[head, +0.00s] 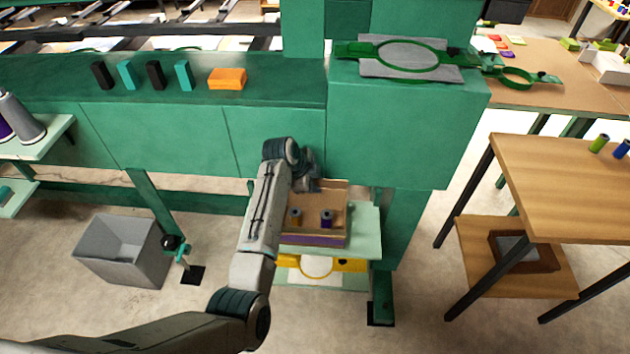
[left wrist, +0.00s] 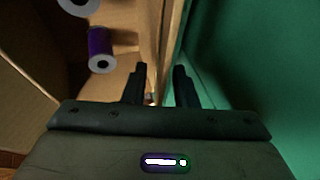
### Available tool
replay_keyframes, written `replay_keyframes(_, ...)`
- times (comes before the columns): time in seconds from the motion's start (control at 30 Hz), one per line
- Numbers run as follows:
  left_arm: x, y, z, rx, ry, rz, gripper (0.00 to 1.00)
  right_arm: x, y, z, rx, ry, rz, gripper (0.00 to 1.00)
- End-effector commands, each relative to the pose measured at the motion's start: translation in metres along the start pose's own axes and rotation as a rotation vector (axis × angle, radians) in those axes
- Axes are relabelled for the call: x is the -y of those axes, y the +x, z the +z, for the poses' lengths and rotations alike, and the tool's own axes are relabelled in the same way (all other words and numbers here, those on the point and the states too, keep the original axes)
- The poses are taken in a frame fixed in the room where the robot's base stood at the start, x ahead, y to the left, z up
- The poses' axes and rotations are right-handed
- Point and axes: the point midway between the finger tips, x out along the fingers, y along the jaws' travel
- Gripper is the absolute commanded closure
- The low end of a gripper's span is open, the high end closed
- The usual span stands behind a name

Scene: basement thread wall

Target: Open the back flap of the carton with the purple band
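The carton with the purple band (head: 313,240) stands on a pale green shelf below the green machine. Its top is open enough to show a brown spool (head: 294,216) and a purple spool (head: 327,218) inside. My left gripper (head: 308,180) is at the carton's back edge, partly hidden by its own arm. In the left wrist view my left gripper (left wrist: 160,85) has its two fingers apart, with a cardboard edge or flap (left wrist: 152,50) running towards the gap between them. The purple spool also shows there (left wrist: 100,50). I cannot tell whether the fingers touch the cardboard. My right gripper is not in view.
A green panel (left wrist: 240,80) stands close to the gripper's right in the wrist view. The pale green shelf (head: 366,225) has a little free room right of the carton. A grey bin (head: 122,250) stands on the floor at left.

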Motion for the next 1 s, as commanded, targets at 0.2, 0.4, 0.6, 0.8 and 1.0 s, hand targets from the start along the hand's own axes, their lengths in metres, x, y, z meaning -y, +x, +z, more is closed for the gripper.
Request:
replay_keyframes(0.2, 0.0, 0.001, 0.0, 0.0, 0.0, -0.001, 0.75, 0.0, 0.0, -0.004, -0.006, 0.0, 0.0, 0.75)
replay_keyframes(0.4, 0.0, 0.001, 0.0, 0.0, 0.0, -0.001, 1.0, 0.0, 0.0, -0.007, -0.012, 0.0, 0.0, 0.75)
replay_keyframes(0.6, 0.001, 0.001, -0.001, 0.0, -0.002, 0.004, 1.0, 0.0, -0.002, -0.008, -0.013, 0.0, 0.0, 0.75)
replay_keyframes(0.8, 0.006, -0.001, -0.001, 0.0, -0.031, 0.08, 1.0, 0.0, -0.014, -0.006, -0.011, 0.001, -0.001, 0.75)
replay_keyframes(1.0, 0.006, 0.002, 0.0, -0.001, -0.048, 0.116, 1.0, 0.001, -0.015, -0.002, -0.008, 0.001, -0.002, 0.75)
